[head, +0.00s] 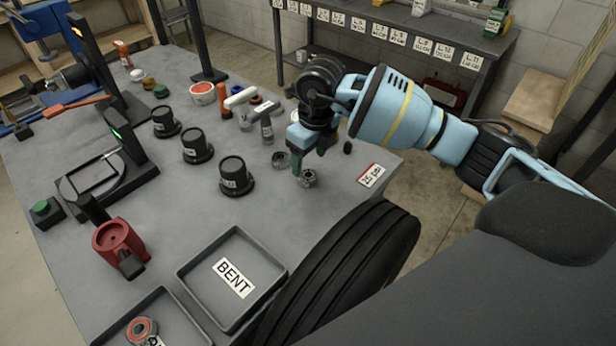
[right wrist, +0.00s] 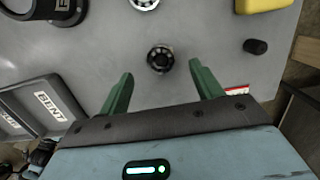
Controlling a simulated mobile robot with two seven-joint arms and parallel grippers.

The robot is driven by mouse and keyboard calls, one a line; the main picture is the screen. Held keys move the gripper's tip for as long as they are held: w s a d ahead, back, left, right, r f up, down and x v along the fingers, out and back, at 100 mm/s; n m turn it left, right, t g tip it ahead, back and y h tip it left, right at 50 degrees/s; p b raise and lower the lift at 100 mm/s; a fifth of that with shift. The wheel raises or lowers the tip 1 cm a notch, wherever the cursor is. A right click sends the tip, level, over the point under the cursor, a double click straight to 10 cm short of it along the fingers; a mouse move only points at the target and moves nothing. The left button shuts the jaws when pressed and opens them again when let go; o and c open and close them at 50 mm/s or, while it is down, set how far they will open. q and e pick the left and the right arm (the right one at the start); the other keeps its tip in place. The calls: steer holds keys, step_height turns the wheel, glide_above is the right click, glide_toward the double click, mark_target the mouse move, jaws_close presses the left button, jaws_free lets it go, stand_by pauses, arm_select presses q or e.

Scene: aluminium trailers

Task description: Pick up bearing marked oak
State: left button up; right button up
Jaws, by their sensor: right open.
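A small dark-and-silver bearing (head: 309,179) lies flat on the grey table under my right gripper (head: 299,174). In the right wrist view the bearing (right wrist: 160,59) lies just beyond and between the two green fingertips of the open gripper (right wrist: 161,71). It is not gripped. A bearing with a red ring (head: 142,329) lies in a front tray. No oak mark is readable on any bearing. My left gripper is out of view.
Several black labelled caps (head: 235,178) stand left of the bearings. A BENT tray (head: 208,311) is at the front, with a red holder (head: 117,245) to its left. A red-and-white card (head: 371,175) and a small black knob (right wrist: 256,46) lie near the right edge.

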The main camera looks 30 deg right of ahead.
mark_target(308, 175)
step_height(308, 175, down, 5)
steer(key=shift+w+f, duration=0.1)
steer(key=shift+w, duration=0.05)
steer(key=c, duration=1.1)
steer(key=shift+r, duration=0.2)
step_height(308, 175, up, 10)
steer(key=shift+f, duration=0.1)
